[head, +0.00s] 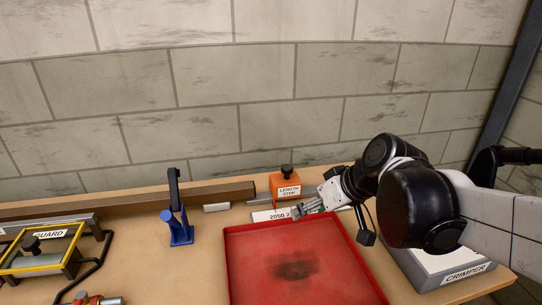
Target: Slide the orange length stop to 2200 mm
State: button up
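The orange length stop (285,187) stands at the back of the bench, with a black knob (287,170) on top and a white label on its front. A white scale strip (268,216) lies just in front of it. I read "2050" and the start of another number there; the rest is hidden behind my gripper. My gripper (300,211) is just in front and to the right of the stop, low over the strip, fingers pointing left. Its fingers look clear of the orange block, but contact with the strip and the finger gap are too small to tell.
A red tray (240,262) with a dark stain fills the front middle. A brown rail (130,201) runs along the back left. A blue stand (178,230), a yellow-framed guard (40,250) and a grey crimper box (440,267) stand around. A brick wall (205,125) closes the back.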

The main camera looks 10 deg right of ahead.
jog(key=w+d+r+n+t+y+p, duration=0.1)
jog(key=w+d+n+y, duration=0.15)
jog(key=w, duration=0.45)
jog(key=n+t+y+p, duration=0.1)
jog(key=n+t+y, duration=0.1)
jog(key=n+y, duration=0.1)
send_near(288, 167)
jog(key=x, duration=1)
jog(key=shift+w+a+f+b, duration=0.1)
jog(key=shift+w+b, duration=0.1)
jog(key=shift+b, duration=0.1)
grip_shut()
